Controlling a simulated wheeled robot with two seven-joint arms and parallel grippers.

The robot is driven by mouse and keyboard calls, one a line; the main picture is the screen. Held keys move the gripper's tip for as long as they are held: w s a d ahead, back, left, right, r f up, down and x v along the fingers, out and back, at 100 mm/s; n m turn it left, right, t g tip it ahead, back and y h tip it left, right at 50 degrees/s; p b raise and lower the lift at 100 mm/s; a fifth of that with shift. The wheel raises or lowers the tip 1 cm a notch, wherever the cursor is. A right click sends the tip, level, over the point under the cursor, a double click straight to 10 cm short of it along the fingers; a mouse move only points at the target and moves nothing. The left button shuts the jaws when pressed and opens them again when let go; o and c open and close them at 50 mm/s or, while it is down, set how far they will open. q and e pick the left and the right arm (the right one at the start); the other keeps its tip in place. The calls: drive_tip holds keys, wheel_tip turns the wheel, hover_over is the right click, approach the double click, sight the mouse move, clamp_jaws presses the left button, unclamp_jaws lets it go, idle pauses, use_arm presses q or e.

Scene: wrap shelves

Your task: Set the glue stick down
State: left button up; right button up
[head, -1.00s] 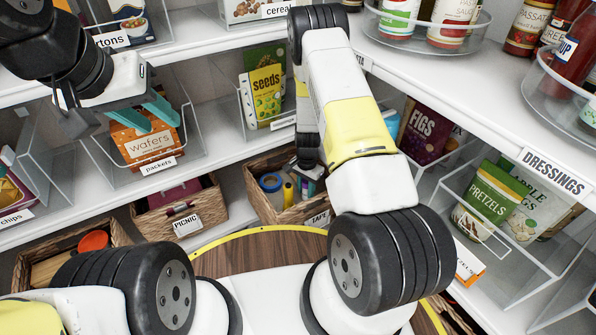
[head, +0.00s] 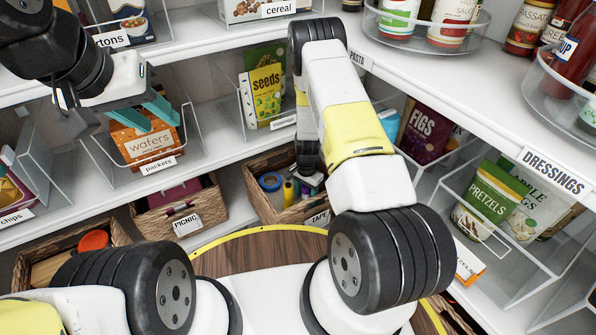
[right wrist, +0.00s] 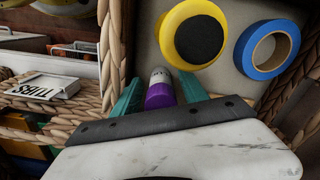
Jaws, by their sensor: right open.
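The glue stick (right wrist: 160,97), purple with a pale end, is between the two teal fingers of my right gripper (right wrist: 159,82) in the right wrist view. The fingers stand open on either side of it, inside a woven basket. In the head view my right arm reaches down to the basket labelled TAPE (head: 265,205), and the fingers are mostly hidden there. My left gripper (head: 146,115) is open and empty in front of the wafers box (head: 150,145).
A white shelf (head: 225,150) runs above the baskets.

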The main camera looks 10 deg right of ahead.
wheel_tip(320, 180, up, 12)
drive_tip(key=s+a+r+n+t+y, duration=0.1)
drive_tip(key=s+r+n+t, duration=0.15)
drive_tip(key=r, duration=1.15)
drive_tip(key=s+a+r+n+t+y, duration=0.15)
drive_tip(key=s+r, duration=0.25)
drive_tip(key=r, duration=1.1)
drive_tip(key=s+r+n+t, duration=0.1)
drive_tip(key=s+r+n, duration=0.2)
drive_tip(key=s+r, duration=0.3)
drive_tip(key=s+r+n+t, duration=0.1)
drive_tip(key=s+r+n, duration=0.2)
drive_tip(key=s+r, duration=0.3)
drive_tip(key=shift+s+d+r, duration=0.15)
drive_tip(key=shift+s+r, duration=0.05)
drive_tip(key=shift+s, duration=2.65)
